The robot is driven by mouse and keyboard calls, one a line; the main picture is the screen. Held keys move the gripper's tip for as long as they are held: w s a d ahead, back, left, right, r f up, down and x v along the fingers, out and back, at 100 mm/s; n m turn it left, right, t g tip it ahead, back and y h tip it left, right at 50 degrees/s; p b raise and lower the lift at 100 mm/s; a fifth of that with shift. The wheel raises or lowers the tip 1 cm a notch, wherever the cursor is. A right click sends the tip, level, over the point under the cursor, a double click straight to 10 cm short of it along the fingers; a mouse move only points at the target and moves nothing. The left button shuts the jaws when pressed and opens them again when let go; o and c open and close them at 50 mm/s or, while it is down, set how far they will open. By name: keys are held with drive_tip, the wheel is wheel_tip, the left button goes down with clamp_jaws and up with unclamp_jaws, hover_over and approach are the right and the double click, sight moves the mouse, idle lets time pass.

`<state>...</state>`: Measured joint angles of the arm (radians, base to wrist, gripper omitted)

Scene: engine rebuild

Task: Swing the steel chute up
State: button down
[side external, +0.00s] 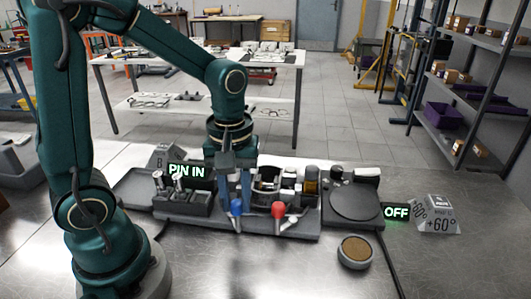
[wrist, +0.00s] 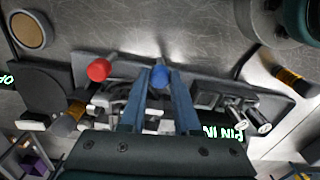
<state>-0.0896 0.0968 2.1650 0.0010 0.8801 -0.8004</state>
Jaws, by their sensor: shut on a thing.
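My gripper (side external: 234,207) points down over the grey fixture (side external: 290,225) on the bench. Its two blue fingers are closed about the blue-knobbed lever (side external: 237,208), and the blue knob shows between the fingertips in the wrist view (wrist: 159,77). A red-knobbed lever (side external: 278,210) stands just to the right, apart from the fingers; it also shows in the wrist view (wrist: 99,69). Behind the levers are curved metal parts, partly hidden by my fingers. I cannot tell surely which of them is the steel chute, or its angle.
A lit sign (side external: 187,170) reads "PIN IN"; another (side external: 396,212) reads "OFF". A dark round plate (side external: 355,202) and an angle card (side external: 437,214) marked "+60°" are at right. A round brown-topped dish (side external: 355,252) stands in front. The bench's front middle is clear.

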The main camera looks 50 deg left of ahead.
drive_tip(key=shift+s+a+m, duration=0.55)
drive_tip(key=shift+a+m, duration=0.05)
drive_tip(key=shift+m, duration=1.85)
drive_tip(key=shift+s+a+m, duration=0.5)
drive_tip(key=shift+a+m, duration=0.05)
drive_tip(key=shift+m, duration=1.85)
drive_tip(key=shift+s+a+m, duration=0.55)
drive_tip(key=shift+a+m, duration=0.05)
drive_tip(key=shift+m, duration=1.85)
drive_tip(key=c, duration=0.6)
unclamp_jaws()
drive_tip(key=shift+r, duration=0.1)
wheel_tip(320, 180, up, 5)
